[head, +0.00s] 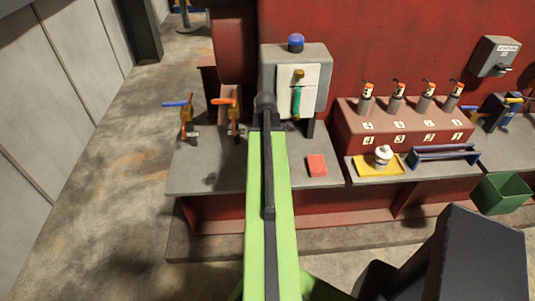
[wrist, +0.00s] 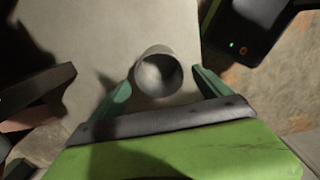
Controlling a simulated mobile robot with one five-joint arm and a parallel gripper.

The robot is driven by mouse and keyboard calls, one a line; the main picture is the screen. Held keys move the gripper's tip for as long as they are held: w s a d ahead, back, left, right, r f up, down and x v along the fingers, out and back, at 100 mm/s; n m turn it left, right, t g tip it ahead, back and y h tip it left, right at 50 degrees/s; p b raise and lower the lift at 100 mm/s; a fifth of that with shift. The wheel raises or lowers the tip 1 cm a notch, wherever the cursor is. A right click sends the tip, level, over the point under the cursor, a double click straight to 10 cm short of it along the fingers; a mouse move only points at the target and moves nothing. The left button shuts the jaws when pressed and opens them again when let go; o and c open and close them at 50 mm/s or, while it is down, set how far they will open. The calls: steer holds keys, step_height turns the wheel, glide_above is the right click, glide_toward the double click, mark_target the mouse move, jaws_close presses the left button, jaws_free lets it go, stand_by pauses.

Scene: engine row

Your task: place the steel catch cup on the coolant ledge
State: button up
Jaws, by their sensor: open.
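In the wrist view a round, grey, open-topped cup (wrist: 157,76), which looks like the steel catch cup, stands on a pale grey surface (wrist: 100,45). My gripper (wrist: 162,78) is open, with one teal finger on each side of the cup. A gap shows at the right finger; at the left finger I cannot tell if it touches. In the head view my green arm reaches forward over a grey ledge (head: 215,176), and it hides the gripper and the cup. I cannot tell whether this ledge is the coolant ledge.
Valves with blue and orange handles (head: 232,115) stand on the ledge's left part. A grey panel box (head: 315,60) with a blue dome is at the back. A red block (head: 317,165) lies right of my arm. A yellow tray (head: 380,168) and green bin (head: 502,193) are farther right.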

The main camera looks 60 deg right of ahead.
step_height(320, 180, up, 7)
steer(key=p, duration=0.5)
